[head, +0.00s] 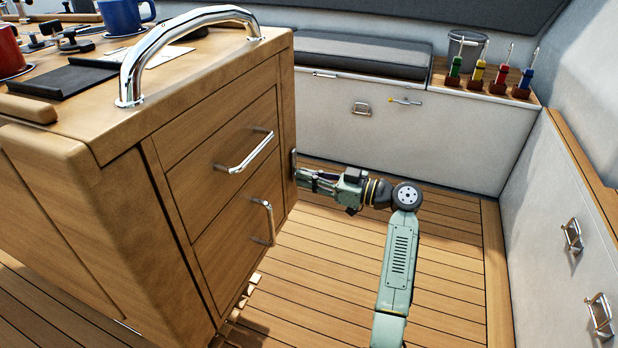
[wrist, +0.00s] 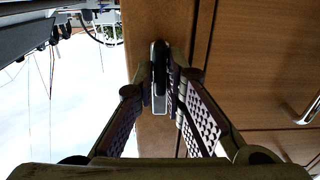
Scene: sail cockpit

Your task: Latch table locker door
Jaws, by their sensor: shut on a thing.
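The wooden table locker (head: 140,215) stands at the left in the head view. Its front has an upper panel with a horizontal bar handle (head: 246,152) and a lower panel with an upright bar handle (head: 268,220); both panels look flush with the frame. A small metal latch (head: 293,164) sits on the post at the front's right edge. My gripper (head: 304,177) reaches it from the right. In the wrist view my gripper (wrist: 168,75) is shut on the latch (wrist: 160,98), whose shiny plate stands between the fingertips. The fingers hide part of it.
A steel grab rail (head: 185,45) arches over the table top, with a blue mug (head: 122,16) and a red mug (head: 8,50) behind. Colored-handled tools (head: 500,76) stand in a rack at the back right. The plank floor (head: 340,270) is clear.

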